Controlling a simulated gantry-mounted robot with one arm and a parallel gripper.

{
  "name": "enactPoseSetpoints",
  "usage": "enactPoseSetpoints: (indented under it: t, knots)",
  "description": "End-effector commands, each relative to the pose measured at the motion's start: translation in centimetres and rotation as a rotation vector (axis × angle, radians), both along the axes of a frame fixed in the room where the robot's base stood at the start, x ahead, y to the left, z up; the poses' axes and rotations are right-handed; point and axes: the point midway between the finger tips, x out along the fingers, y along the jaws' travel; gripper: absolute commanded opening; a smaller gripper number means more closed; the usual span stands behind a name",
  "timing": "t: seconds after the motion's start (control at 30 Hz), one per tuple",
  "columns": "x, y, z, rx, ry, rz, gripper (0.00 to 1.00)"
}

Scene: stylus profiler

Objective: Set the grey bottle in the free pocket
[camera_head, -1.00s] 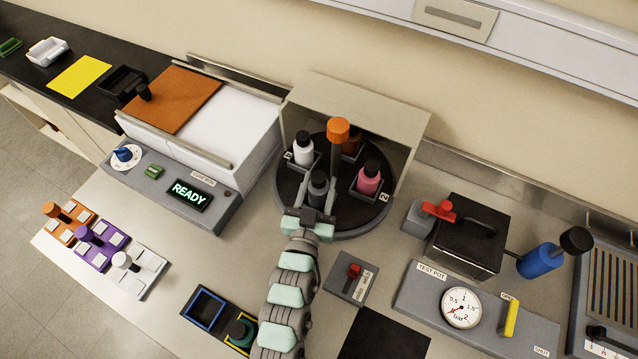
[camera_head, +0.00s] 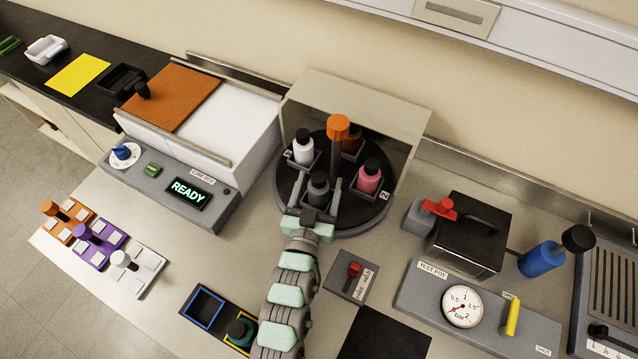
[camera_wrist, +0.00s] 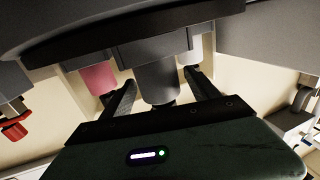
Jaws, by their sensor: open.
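The grey bottle (camera_head: 318,187) with a black cap stands in a front pocket of the round black carousel (camera_head: 286,185). My gripper (camera_head: 313,208) is at its near side. In the wrist view, which looks upside down, the grey bottle (camera_wrist: 158,82) is between the two spread fingers of my gripper (camera_wrist: 161,88). Light shows between fingers and bottle, so it is not gripped. The other carousel pockets in view hold a white bottle (camera_head: 303,150), a pink bottle (camera_head: 369,178) and a brown bottle (camera_head: 351,146). A blue-framed pocket (camera_head: 204,307) on the front bench is empty.
An orange-topped post (camera_head: 338,128) rises from the carousel's middle. A beige housing (camera_head: 368,100) encloses its back. A green-topped item (camera_head: 240,330) fills the pocket beside the blue-framed one. A red-knobbed switch box (camera_head: 350,280) stands right of my arm.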

Motion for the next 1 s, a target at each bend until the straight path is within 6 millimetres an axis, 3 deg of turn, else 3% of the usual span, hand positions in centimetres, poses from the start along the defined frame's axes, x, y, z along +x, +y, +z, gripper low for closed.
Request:
enactPoseSetpoints:
  t: [0.37, 1.0]
  knots:
    - [-0.3, 0.1, 0.0, 0.0, 0.001, 0.001, 0.67]
    - [-6.2, 1.5, 0.1, 0.002, 0.004, 0.001, 0.67]
